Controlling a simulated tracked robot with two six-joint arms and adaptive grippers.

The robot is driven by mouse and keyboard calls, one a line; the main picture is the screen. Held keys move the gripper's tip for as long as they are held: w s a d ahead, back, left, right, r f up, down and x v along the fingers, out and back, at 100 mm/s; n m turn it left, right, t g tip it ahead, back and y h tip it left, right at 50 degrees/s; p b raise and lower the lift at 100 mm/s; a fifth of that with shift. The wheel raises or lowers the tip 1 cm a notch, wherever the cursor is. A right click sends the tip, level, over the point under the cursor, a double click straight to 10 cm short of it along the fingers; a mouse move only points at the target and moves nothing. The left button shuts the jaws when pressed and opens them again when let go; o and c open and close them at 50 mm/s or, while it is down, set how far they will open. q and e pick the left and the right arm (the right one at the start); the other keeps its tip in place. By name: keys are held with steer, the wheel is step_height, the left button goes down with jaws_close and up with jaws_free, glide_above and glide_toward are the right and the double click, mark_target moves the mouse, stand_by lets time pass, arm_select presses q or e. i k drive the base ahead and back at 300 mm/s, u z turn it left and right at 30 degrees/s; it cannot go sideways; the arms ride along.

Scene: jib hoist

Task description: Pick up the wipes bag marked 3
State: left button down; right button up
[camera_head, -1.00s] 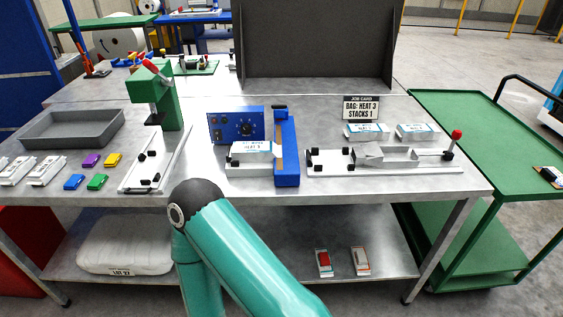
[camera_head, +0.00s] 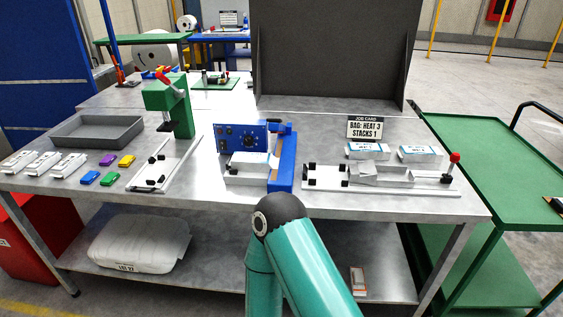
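Three white bags with blue trim are in view. One bag (camera_head: 248,165) lies on the blue sealer (camera_head: 240,137) at the table's middle. Two more lie side by side at the back right, a left bag (camera_head: 367,152) and a right bag (camera_head: 420,154). Their printing is too small to read, so I cannot tell which is marked 3. A job card (camera_head: 368,128) behind them reads "BAG: HEAT 3 STACKS 1". A teal link of my arm rises in front of the table. Neither gripper shows.
A clamp fixture (camera_head: 400,178) with a red-knobbed lever stands before the two bags. A green press (camera_head: 170,108), a grey tray (camera_head: 97,131) and several small coloured pieces are at left. A tall dark panel (camera_head: 335,55) stands behind. A green cart (camera_head: 490,170) is at right.

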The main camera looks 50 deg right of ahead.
mark_target(252, 162)
steer(key=z, duration=0.65)
steer(key=i, duration=1)
steer(key=z, duration=0.05)
